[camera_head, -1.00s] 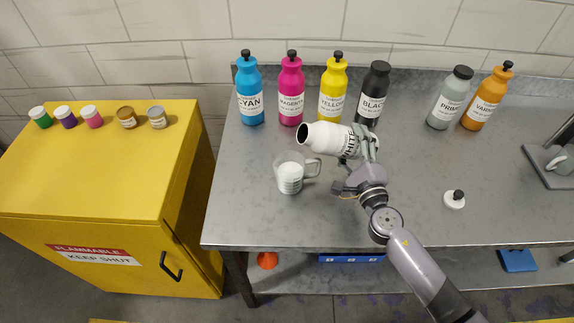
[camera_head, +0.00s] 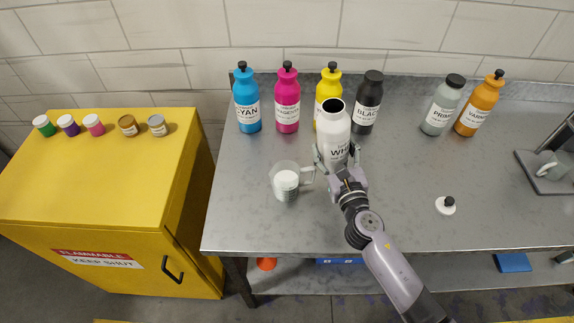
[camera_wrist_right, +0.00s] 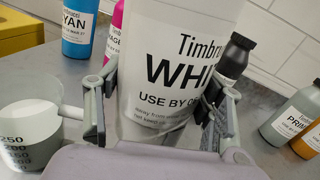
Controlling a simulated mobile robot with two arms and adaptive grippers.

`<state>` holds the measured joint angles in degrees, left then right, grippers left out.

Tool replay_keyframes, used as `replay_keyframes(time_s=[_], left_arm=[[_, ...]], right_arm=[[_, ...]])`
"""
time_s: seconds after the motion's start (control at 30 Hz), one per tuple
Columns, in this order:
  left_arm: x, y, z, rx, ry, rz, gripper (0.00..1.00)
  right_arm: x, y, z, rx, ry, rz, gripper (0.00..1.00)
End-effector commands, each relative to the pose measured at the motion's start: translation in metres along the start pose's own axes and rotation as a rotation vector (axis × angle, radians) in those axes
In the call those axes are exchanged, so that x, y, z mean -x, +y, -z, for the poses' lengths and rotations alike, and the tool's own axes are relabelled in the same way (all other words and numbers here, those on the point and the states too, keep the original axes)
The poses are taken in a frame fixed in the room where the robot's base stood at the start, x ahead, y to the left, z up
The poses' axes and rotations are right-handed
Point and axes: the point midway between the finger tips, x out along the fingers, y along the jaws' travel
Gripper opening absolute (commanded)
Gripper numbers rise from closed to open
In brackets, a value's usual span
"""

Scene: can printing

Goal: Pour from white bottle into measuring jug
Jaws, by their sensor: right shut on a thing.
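The white bottle (camera_head: 333,128) is uncapped and close to upright in the head view, its dark mouth facing up. My right gripper (camera_head: 338,162) is shut on it. In the right wrist view the bottle (camera_wrist_right: 170,70) fills the middle, between the fingers (camera_wrist_right: 160,120). I cannot tell whether its base touches the table. The measuring jug (camera_head: 285,182) stands on the table just left of the bottle, handle to the right, with white liquid inside. The jug also shows at the left of the right wrist view (camera_wrist_right: 30,135). My left gripper is not in view.
Cyan (camera_head: 246,103), magenta (camera_head: 287,103), yellow (camera_head: 326,88) and black (camera_head: 367,105) bottles stand behind. Primer (camera_head: 441,108) and varnish (camera_head: 479,107) bottles stand at right. A white cap (camera_head: 446,205) lies on the metal table (camera_head: 400,190). Small jars line the yellow cabinet (camera_head: 80,185).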

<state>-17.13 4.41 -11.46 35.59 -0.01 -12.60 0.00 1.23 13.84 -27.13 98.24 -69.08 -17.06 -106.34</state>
Motion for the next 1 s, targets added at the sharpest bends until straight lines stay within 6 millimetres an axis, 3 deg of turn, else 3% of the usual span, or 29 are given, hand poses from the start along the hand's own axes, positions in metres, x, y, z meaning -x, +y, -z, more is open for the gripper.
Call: replay_keyframes(time_s=[0.03,0.37,0.8,1.0], left_arm=[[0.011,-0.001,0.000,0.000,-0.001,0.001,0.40],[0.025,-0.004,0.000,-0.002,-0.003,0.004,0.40],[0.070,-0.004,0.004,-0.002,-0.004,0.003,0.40],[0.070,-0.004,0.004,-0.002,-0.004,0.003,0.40]], right_arm=[[-0.001,-0.001,-0.014,-0.030,-0.004,0.001,0.01],[-0.001,0.002,-0.027,-0.135,0.003,0.000,0.01],[-0.001,-0.004,-0.073,-0.137,0.003,0.000,0.01],[-0.001,-0.004,-0.072,-0.137,0.004,0.000,0.01]])
